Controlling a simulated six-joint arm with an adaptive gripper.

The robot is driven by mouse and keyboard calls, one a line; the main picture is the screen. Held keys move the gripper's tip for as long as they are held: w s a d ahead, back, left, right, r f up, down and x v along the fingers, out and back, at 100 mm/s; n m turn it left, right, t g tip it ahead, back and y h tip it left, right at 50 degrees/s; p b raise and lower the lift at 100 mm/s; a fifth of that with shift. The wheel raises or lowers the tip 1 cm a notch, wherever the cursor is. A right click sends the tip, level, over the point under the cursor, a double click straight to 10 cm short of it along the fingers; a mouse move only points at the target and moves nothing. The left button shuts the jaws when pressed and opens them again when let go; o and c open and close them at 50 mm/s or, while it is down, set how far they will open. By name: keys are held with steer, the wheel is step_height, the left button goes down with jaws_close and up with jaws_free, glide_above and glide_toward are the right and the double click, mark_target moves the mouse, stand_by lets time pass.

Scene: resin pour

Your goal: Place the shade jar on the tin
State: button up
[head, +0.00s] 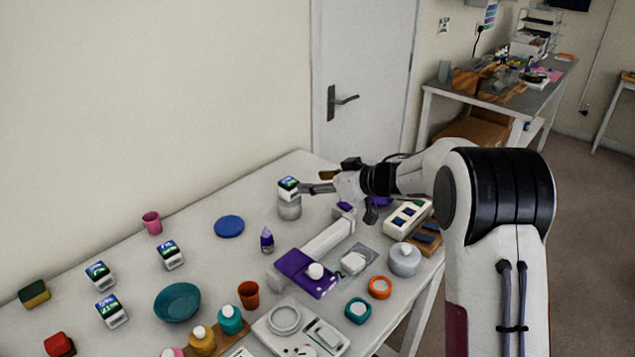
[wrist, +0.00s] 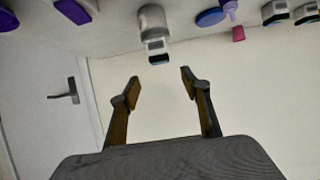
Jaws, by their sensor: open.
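A small white jar with a dark blue and green label, which looks like the shade jar (head: 288,184), sits on top of a grey cylindrical tin (head: 289,209) towards the back of the table. In the wrist view the jar (wrist: 158,50) and the tin (wrist: 153,20) appear upside down, the jar resting against the tin's top. My gripper (head: 320,182) is just right of the jar in the head view. The wrist view shows its two fingers (wrist: 160,82) spread apart with nothing between them, the jar beyond the fingertips. Three similar labelled jars (head: 170,254) stand at the left.
A blue disc (head: 229,226), a pink cup (head: 152,223) and a purple-capped bottle (head: 267,240) stand left of the tin. A purple-and-white device (head: 305,272) and a white tray (head: 407,218) lie nearer and right. A teal bowl (head: 177,302) is in front.

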steer(key=s+d+r+m+t+h, duration=0.1)
steer(key=d+r+m+t+h, duration=0.1)
steer(key=d+r, duration=0.3)
steer(key=s+d+r+m+t+h, duration=0.1)
steer(key=s+d+r+t+h, duration=0.15)
steer(key=r, duration=0.45)
steer(key=s+d+r+m+g+h, duration=0.1)
steer(key=s+d+r+m+h, duration=0.35)
steer(key=s+d, duration=0.55)
steer(key=s+d+f+m+g+h, duration=0.1)
steer(key=s+f+m+g+h, duration=0.2)
steer(key=s, duration=1.5)
steer(key=s+a+f+n+g+y, duration=0.1)
steer(key=s+f, duration=0.3)
steer(key=s, duration=0.5)
steer(key=s+a+f+g+y, duration=0.2)
steer(key=s+a+f+g, duration=0.1)
steer(key=s, duration=0.7)
steer(key=shift+a+f+n, duration=0.35)
steer(key=shift+a, duration=0.2)
